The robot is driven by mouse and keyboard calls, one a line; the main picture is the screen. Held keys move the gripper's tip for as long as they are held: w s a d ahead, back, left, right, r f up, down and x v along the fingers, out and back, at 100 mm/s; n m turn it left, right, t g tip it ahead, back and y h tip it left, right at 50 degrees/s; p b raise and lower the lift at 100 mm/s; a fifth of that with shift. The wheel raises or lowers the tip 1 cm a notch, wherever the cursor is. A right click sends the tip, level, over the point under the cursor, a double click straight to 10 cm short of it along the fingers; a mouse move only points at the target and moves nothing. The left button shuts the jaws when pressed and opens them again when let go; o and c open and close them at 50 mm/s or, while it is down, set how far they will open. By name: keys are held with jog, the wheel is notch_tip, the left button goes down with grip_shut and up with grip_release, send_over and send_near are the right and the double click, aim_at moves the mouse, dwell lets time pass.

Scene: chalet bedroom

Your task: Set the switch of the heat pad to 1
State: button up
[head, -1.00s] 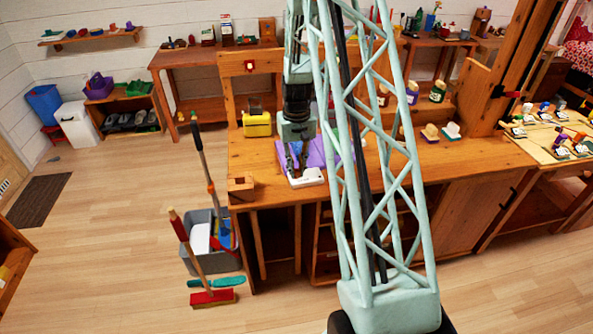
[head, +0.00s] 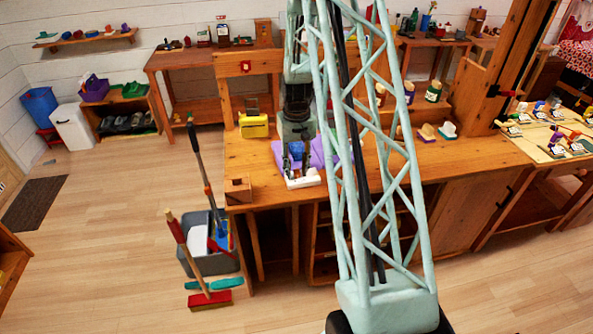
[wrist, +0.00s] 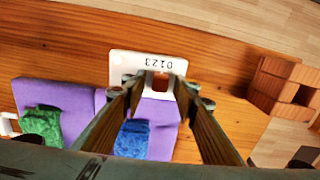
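The heat pad's white switch box (wrist: 120,66) lies on the wooden bench and carries the digits 0 to 3 beside a small slot. A reddish-brown part (wrist: 160,83) shows in the slot; I cannot tell which digit it is set to. The box also shows in the head view (head: 303,181). The purple pad (wrist: 60,95) lies behind it with a blue patch (wrist: 132,138) and a green patch (wrist: 41,125). My gripper (wrist: 153,92) is open, pointing down, its fingertips on either side of the slot. Contact is unclear. In the head view my gripper (head: 296,168) partly hides the pad.
A small open wooden box (head: 238,190) stands on the bench to the left, with a yellow object (head: 253,126) behind it. Several small objects stand to the right. A grey bucket (head: 207,258) and brushes stand on the floor by the bench's left end.

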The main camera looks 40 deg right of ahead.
aim_at(296, 169)
jog(key=shift+r, duration=0.2)
notch_tip(296, 169, up, 12)
jog(key=shift+f, duration=0.2)
dwell(0.6)
dwell(0.6)
